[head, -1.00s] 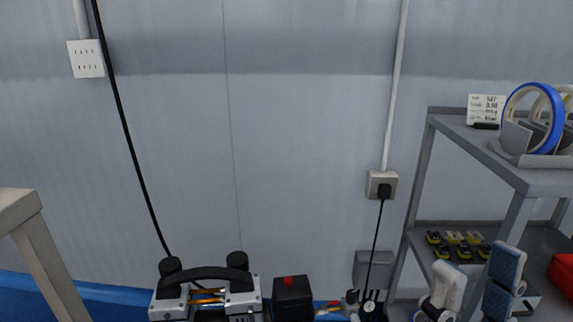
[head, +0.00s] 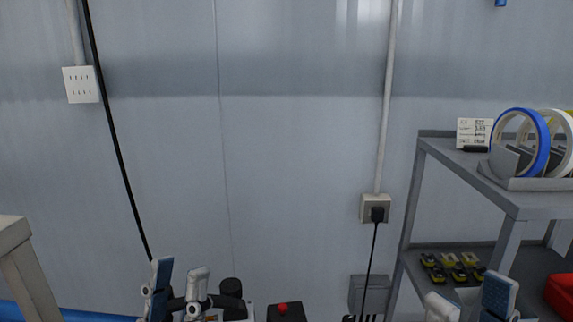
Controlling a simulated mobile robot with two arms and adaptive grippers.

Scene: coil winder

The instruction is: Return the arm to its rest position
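My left gripper (head: 179,272) is at the bottom left of the head view, its blue-padded finger and white finger apart. It is in front of the coil winder, of which black knobs (head: 231,287) and part of a dark handle show. I cannot tell whether the gripper touches the handle. My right gripper (head: 468,298) is at the bottom right, in front of the grey shelf rack, its white finger and blue-padded finger apart with nothing seen between them. The lower parts of both arms are out of the picture.
The grey rack (head: 512,204) at the right holds tape-like rings (head: 541,143), a label card (head: 474,132), several yellow-black parts (head: 450,262) and a red box (head: 561,292). A black box with a red button (head: 283,309) is at bottom centre. A table corner (head: 12,232) stands at left.

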